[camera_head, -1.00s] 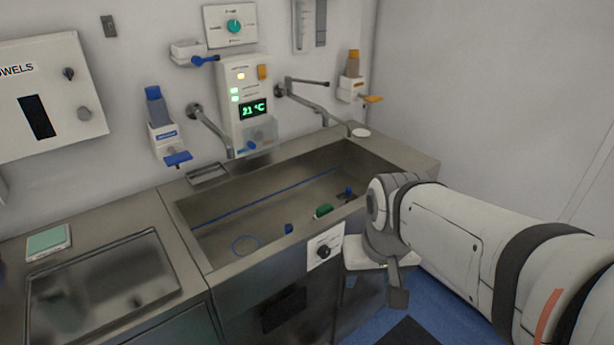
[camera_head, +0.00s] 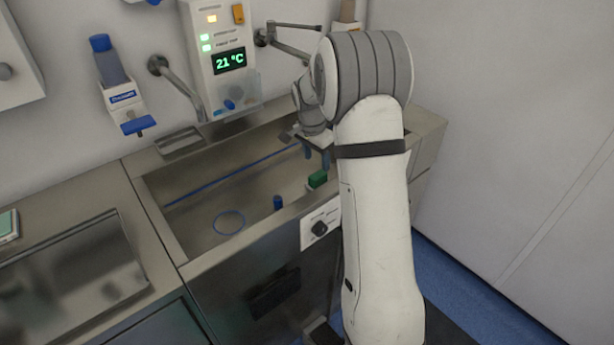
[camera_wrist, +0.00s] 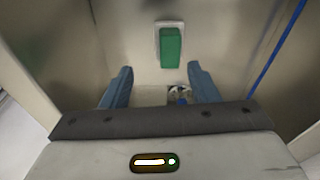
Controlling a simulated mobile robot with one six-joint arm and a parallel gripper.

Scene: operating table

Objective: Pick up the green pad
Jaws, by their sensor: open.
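The green pad (camera_head: 317,179) lies in the right part of the metal sink, near its front wall. In the wrist view the green pad (camera_wrist: 171,47) sits on a pale backing, beyond the fingertips and slightly right of centre. My gripper (camera_head: 317,157) is inside the sink area, pointing down, close to the pad in the head view. In the wrist view its two blue fingers (camera_wrist: 161,82) are spread apart with nothing between them touching. The pad is outside the fingers.
The sink (camera_head: 158,204) has raised walls close around my gripper. A small blue cylinder (camera_head: 277,202) stands left of the pad. A blue ring (camera_head: 229,211) marks the left part of the basin. A drain (camera_wrist: 180,97) shows between the fingers. A tap (camera_head: 183,84) reaches over the back edge.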

